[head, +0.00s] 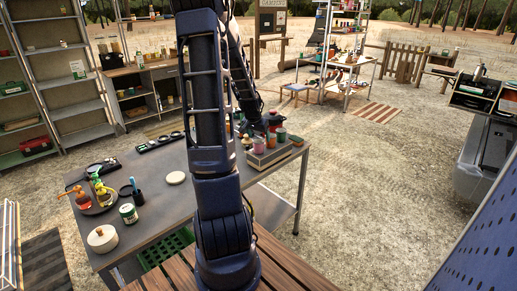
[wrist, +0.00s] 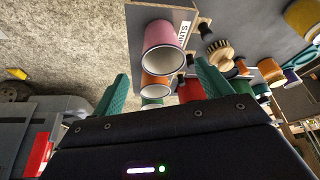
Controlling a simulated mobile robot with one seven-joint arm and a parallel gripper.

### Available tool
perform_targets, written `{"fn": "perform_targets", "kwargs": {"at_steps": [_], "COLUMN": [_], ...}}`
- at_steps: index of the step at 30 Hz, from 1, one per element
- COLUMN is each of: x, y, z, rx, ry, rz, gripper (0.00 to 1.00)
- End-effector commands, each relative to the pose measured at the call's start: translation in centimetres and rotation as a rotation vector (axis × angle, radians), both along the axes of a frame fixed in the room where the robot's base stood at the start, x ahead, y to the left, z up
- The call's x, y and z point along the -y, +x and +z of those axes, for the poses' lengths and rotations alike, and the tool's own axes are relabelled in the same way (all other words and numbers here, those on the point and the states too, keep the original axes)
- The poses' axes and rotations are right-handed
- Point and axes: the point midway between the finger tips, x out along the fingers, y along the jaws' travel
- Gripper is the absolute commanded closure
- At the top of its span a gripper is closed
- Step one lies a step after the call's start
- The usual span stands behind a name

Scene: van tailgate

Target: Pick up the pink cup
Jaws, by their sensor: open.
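The pink cup (wrist: 163,36) is at the top middle of the wrist view, its open mouth facing the camera. It stands at the end of a row of cups on a box with a printed label. In the head view the pink cup (head: 258,145) is on the box at the table's right end, beside the hand. My gripper (wrist: 162,68) is open, its two teal fingers apart and empty. The cup appears between and beyond the fingertips; I cannot tell how far off.
An orange cup (wrist: 155,84) and a green cup (wrist: 152,101) stand in line with it. A brush (wrist: 220,52) is close on the right.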

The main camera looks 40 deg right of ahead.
Motion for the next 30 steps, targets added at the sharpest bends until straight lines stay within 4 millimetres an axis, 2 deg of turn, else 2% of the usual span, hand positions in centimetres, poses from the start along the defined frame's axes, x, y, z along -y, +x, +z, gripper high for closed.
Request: {"fn": "perform_targets", "kwargs": {"at_steps": [11,21,30], "x": [0.5,1.5,1.7], "y": [0.3,1.1,1.3], "z": [-1.8,-5.6,-6.0], "rx": [0.000,-0.001,0.001], "ry": [0.001,0.002,0.000], "rz": [-0.001,-0.001,0.000], "gripper": [0.23,0.23,0.23]}}
